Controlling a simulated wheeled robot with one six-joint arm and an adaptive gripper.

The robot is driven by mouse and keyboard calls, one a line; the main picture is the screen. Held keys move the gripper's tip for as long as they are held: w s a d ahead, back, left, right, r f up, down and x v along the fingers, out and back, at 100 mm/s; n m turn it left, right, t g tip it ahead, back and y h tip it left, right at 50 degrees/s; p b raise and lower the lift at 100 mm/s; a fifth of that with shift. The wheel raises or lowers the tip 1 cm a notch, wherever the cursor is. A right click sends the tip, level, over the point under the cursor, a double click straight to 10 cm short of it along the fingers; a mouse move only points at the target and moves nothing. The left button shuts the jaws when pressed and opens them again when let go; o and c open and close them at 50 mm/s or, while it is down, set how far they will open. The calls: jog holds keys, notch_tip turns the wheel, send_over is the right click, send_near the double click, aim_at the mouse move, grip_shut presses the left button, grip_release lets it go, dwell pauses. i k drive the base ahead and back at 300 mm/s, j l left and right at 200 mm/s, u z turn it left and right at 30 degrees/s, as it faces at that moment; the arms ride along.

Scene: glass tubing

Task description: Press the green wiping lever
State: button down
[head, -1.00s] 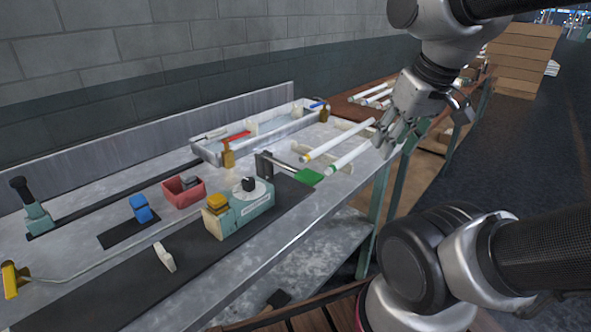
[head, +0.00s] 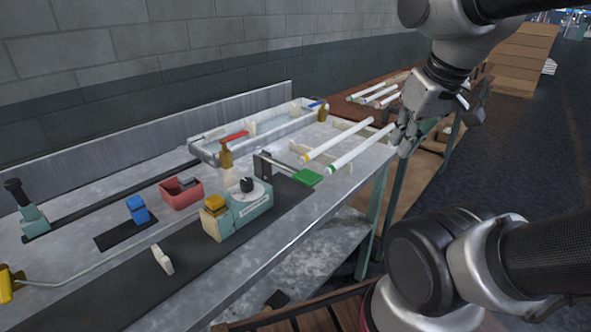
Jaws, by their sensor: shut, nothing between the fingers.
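The green wiping lever (head: 307,177) is a flat green paddle on the end of a thin metal arm. The arm runs from a dark bracket (head: 262,165) on the bench, near its front edge. My gripper (head: 404,138) is shut and empty. It is beyond and to the right of the lever, close to the far end of a green-banded glass tube (head: 361,149). My gripper and the lever are clearly apart. Whether my fingers touch the tube cannot be told.
A second tube (head: 338,139) lies parallel on the same light rack (head: 300,148). A teal device with a dial (head: 250,203) stands left of the lever, with a red bin (head: 181,194) and a grey tray (head: 206,151) behind. Free floor (head: 520,170) lies right of the bench.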

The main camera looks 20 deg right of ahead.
aim_at(308, 179)
jog(key=k+j+u, duration=0.2)
jog(key=u, duration=0.25)
jog(key=k+j+u, duration=0.4)
jog(key=i+l, duration=0.05)
jog(key=l, duration=0.05)
